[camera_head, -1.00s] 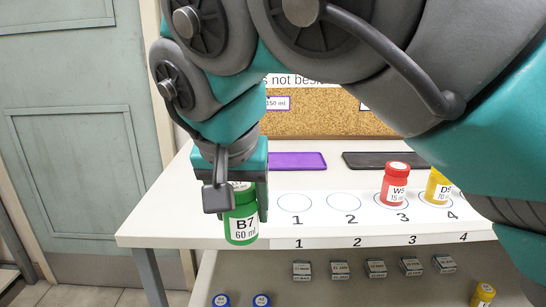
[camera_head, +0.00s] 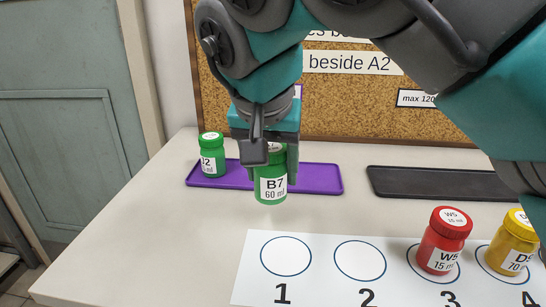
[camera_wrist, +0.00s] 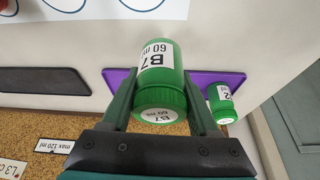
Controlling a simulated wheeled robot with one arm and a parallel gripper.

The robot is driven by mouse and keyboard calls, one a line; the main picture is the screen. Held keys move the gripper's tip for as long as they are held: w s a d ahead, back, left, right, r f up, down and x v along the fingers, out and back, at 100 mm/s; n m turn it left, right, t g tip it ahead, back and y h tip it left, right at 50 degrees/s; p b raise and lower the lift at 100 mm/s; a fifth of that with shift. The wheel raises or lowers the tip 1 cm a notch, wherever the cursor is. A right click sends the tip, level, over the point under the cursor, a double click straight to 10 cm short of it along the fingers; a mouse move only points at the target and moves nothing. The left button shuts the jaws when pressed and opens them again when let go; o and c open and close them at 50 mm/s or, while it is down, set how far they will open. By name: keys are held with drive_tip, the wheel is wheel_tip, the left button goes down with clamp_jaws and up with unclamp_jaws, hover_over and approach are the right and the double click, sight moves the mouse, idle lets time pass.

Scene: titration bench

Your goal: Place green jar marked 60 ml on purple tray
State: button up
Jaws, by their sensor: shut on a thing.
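The green jar (camera_head: 271,180) labelled B7, 60 ml, is held upright in my gripper (camera_head: 268,160). In the head view it hangs in front of the middle of the purple tray (camera_head: 316,180), and its base appears over the table by the tray's front edge. In the wrist view the jar (camera_wrist: 160,75) sits between the two fingers of my gripper (camera_wrist: 160,95), with the purple tray (camera_wrist: 198,90) behind it. Another green jar (camera_head: 211,156), its label partly reading 2, stands on the tray's left end and shows at the right in the wrist view (camera_wrist: 222,104).
A black tray (camera_head: 440,184) lies to the right of the purple one. A white strip (camera_head: 320,288) with numbered circles is in front; circles 1 and 2 are empty. A red jar W5 (camera_head: 442,242) and a yellow jar (camera_head: 511,245) stand on it. A corkboard (camera_head: 350,110) stands behind.

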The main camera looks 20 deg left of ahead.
drive_tip(key=w+a, duration=0.2)
drive_tip(key=w, duration=0.2)
drive_tip(key=w+a+f, duration=0.1)
drive_tip(key=w+a, duration=0.1)
drive_tip(key=w, duration=0.2)
drive_tip(key=w+a+p, duration=0.1)
drive_tip(key=w+a, duration=0.1)
drive_tip(key=w, duration=0.2)
drive_tip(key=shift+w+a+f, duration=0.2)
drive_tip(key=shift+a, duration=0.15)
drive_tip(key=shift+f+b, duration=1)
drive_tip(key=shift+f, duration=0.75)
drive_tip(key=shift+p, duration=0.4)
drive_tip(key=o, duration=1.4)
drive_tip(key=shift+f, duration=0.1)
drive_tip(key=shift+b, duration=0.35)
